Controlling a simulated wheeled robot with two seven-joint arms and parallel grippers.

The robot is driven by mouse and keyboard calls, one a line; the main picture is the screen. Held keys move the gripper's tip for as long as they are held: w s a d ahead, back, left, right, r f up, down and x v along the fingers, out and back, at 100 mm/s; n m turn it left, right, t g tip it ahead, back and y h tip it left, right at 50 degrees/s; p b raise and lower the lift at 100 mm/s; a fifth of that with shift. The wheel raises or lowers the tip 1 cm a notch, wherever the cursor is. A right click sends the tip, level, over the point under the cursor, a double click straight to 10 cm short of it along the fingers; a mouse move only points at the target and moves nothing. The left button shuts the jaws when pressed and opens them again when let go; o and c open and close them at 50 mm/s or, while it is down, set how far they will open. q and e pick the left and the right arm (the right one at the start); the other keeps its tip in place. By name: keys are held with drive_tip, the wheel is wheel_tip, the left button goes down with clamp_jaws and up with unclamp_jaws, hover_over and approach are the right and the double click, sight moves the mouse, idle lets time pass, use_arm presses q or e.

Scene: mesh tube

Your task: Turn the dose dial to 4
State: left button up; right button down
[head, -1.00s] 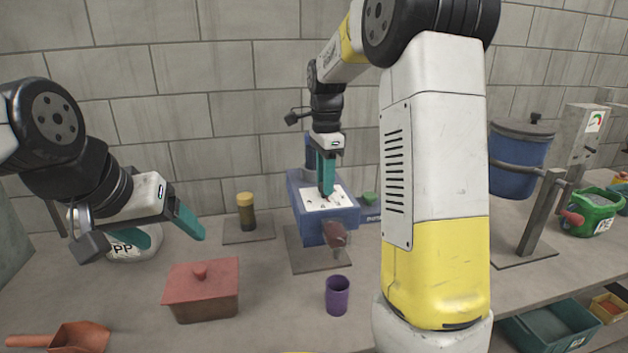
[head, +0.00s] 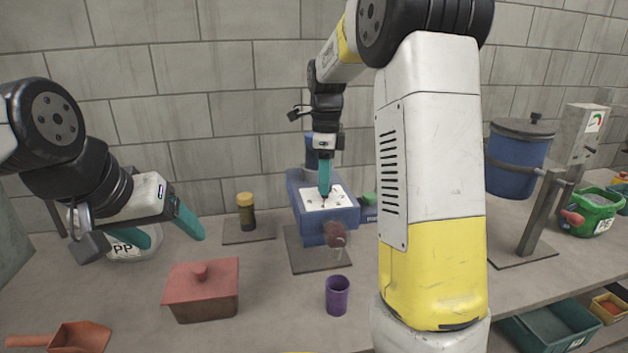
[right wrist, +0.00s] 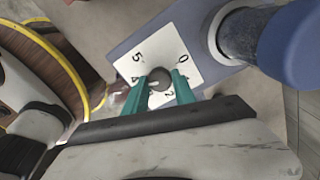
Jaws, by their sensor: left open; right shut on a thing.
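The blue dosing machine (head: 318,229) stands on the table with a white dial plate (head: 338,196) on its sloping face. In the right wrist view the dial plate (right wrist: 165,48) carries printed numbers, with 5, 0 and 2 readable and a 4 partly covered. A round dark knob (right wrist: 160,77) sits at its middle. My right gripper (right wrist: 162,84) is shut on the knob, with one teal finger on either side. No pointer on the knob is clear. In the head view my right gripper (head: 325,191) reaches down onto the plate. My left gripper (head: 177,236) is open and empty, above the table at left.
A red lidded box (head: 203,292), a purple cup (head: 337,295) and an orange scoop (head: 80,338) are at the front. A yellow-capped jar (head: 246,212) stands left of the machine. A dark red spout (head: 335,231) sticks out from the machine's front.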

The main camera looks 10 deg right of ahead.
drive_tip(key=shift+r, duration=0.1)
drive_tip(key=c, duration=1)
unclamp_jaws()
wheel_tip(320, 180, up, 7)
drive_tip(key=shift+r, duration=0.35)
drive_tip(key=shift+s, duration=0.1)
